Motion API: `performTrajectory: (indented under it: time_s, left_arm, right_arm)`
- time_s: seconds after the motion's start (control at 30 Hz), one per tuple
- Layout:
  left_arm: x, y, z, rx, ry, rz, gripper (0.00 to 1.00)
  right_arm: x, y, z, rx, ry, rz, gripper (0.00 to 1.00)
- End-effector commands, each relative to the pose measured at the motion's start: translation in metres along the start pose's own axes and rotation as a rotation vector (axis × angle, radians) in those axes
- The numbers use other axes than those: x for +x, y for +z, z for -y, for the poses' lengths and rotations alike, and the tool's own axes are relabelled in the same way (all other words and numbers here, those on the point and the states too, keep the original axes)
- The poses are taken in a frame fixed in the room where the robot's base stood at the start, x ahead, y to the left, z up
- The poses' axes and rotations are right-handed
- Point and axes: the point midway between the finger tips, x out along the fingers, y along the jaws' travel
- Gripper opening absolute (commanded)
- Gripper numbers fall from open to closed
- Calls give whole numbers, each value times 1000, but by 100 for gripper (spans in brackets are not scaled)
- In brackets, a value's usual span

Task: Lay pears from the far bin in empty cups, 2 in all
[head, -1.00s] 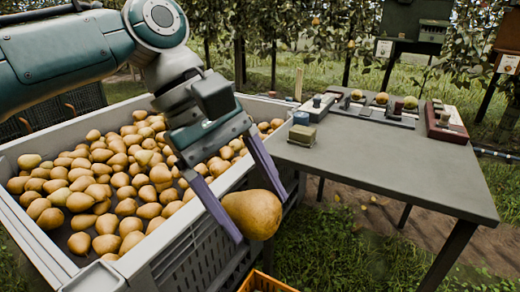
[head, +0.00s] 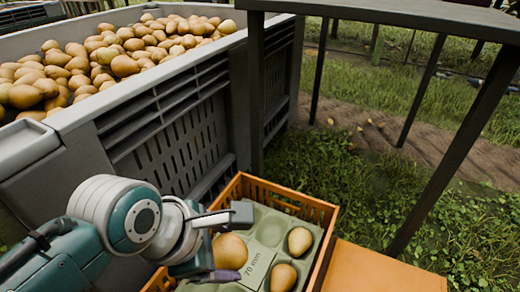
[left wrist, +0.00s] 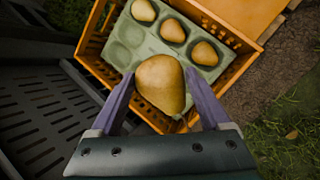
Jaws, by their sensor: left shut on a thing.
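My left gripper (head: 212,247) is shut on a yellow-brown pear (head: 230,251), which also shows between the two purple fingers in the left wrist view (left wrist: 160,84). The held pear is over the near part of a green cup tray (head: 258,268), and it hides part of that tray. The tray lies in an orange crate (head: 322,212). The large grey bin (head: 180,120) holds many pears at the upper left. My right gripper is out of view.
The bin's slatted wall stands close behind the crate. A grey table (head: 400,18) with dark legs stands above and beyond it. A flat orange surface (head: 380,272) lies right of the crate. Grass fills the ground at the right.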

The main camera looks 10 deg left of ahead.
Motion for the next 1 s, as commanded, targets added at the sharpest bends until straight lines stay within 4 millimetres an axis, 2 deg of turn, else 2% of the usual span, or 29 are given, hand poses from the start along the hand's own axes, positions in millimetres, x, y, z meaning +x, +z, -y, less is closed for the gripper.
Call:
performTrajectory:
  time_s: [0.03, 0.2, 0.37, 0.8, 1.0]
  left_arm:
    - [16, -12, 9, -28, 10, -8, 16]
    - [28, -30, 19, -89, 37, -26, 16]
    - [38, -38, 24, -102, 45, -32, 16]
    - [98, -63, 42, -99, 45, -31, 16]
    - [114, -69, 47, -99, 45, -32, 16]
  right_arm:
    - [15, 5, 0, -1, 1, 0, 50]
    - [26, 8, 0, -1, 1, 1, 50]
    - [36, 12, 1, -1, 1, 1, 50]
    - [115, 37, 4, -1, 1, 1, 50]
    - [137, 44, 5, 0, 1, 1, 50]
